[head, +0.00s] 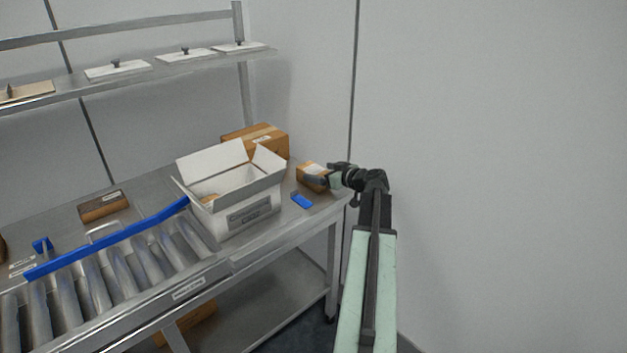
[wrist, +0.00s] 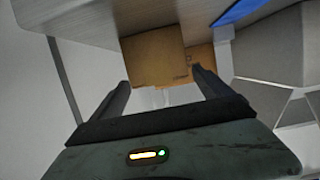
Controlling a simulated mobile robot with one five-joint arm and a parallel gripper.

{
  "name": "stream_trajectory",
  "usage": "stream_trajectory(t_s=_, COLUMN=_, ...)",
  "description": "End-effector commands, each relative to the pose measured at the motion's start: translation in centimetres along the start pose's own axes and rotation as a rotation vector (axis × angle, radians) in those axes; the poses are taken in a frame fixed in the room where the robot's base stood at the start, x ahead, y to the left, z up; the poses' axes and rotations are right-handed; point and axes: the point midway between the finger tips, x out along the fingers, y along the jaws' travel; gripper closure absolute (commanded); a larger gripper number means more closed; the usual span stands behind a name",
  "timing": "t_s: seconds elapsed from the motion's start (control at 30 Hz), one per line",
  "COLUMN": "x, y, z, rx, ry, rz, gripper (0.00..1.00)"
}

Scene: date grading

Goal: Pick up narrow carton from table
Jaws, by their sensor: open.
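The narrow carton (head: 312,174) is a small brown box with a pale label on top, near the right end of the steel table (head: 158,174). In the wrist view a brown carton face (wrist: 154,58) shows ahead of the fingers, between them and slightly beyond. My gripper (head: 328,175) is at the carton's right side in the head view. Its fingers (wrist: 162,86) are apart, and I see nothing held. Whether a finger touches the carton is not clear.
An open white box (head: 250,208) stands left of the carton, and a larger brown box (head: 268,138) stands behind. A blue object (head: 301,201) lies in front of the carton. A roller conveyor (head: 105,265) with a blue rail is at left. A wall rises at the right.

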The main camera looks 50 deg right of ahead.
Motion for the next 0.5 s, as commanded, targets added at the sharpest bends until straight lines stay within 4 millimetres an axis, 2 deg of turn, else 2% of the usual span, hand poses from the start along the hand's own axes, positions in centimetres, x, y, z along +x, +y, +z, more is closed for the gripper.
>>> stream_trajectory(t_s=0.1, x=2.4, y=-0.2, z=0.5, rx=0.000, ry=-0.001, rz=-0.002, gripper=0.11)
stream_trajectory(t_s=0.2, x=3.8, y=-0.1, z=0.3, rx=0.000, ry=-0.001, rz=0.000, gripper=0.11)
stream_trajectory(t_s=0.4, x=3.9, y=-0.2, z=0.2, rx=0.001, ry=0.000, rz=0.001, gripper=0.11)
stream_trajectory(t_s=0.43, x=3.9, y=-0.2, z=0.2, rx=0.001, ry=0.000, rz=0.001, gripper=0.14)
stream_trajectory(t_s=0.5, x=3.9, y=-0.2, z=0.2, rx=0.001, ry=0.000, rz=0.001, gripper=0.33)
